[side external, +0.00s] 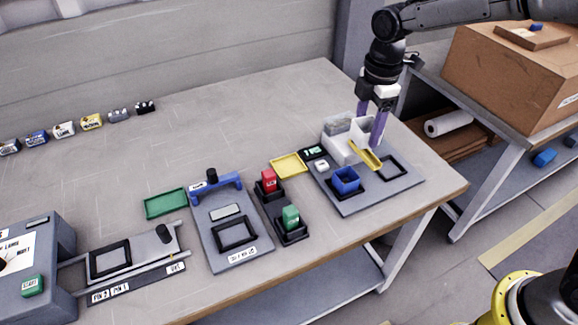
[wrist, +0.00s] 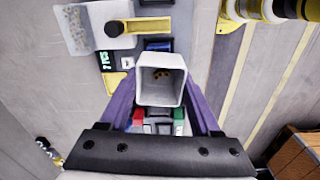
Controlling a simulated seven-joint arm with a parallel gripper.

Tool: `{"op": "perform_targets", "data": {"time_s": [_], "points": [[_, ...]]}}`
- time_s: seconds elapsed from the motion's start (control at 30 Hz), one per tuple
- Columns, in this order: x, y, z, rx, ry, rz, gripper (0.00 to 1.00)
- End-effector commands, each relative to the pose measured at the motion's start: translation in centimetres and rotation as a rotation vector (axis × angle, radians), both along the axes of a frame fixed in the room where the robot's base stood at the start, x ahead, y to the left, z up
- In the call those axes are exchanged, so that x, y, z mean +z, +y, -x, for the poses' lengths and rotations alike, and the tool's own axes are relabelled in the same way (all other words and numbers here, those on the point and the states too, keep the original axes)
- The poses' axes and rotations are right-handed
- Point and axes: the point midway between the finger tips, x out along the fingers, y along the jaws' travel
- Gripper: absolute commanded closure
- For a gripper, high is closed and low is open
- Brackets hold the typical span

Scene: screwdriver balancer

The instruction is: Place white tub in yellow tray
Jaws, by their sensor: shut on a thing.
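The white tub (wrist: 161,62) is between the purple fingers of my gripper (wrist: 160,112) in the wrist view, its square mouth facing the camera. A few small yellowish pieces show at its bottom. In the side view my gripper (side external: 370,124) points down over the back of the right-hand grey board, shut on the white tub (side external: 362,127). I cannot tell whether the tub touches what is below. The yellow tray (side external: 289,166) lies flat on the table, left of that board, and looks empty. It shows partly in the wrist view (wrist: 115,85).
The grey board (side external: 350,205) carries a blue bin (side external: 346,180), a yellow chute (side external: 365,154) and a white container (side external: 340,150). Red (side external: 269,180) and green (side external: 291,217) blocks stand in black holders near the yellow tray. A green tray (side external: 166,203) lies further left.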

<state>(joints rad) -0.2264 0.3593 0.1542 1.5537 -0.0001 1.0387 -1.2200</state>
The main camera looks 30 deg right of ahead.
Motion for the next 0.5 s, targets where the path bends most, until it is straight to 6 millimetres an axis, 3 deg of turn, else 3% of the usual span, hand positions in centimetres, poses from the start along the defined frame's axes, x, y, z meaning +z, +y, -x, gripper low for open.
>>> {"op": "perform_targets", "data": {"time_s": [0.03,0.2,0.37,0.5], "points": [[-0.6,1.8,-0.7,0.026,0.005,0.001,0.89],[-2.2,5.6,-1.3,0.098,0.019,0.005,0.89],[-3.2,6.8,-1.3,0.123,0.035,0.011,0.89],[-4.2,7.6,-3.1,0.125,0.034,0.010,0.89]]}}
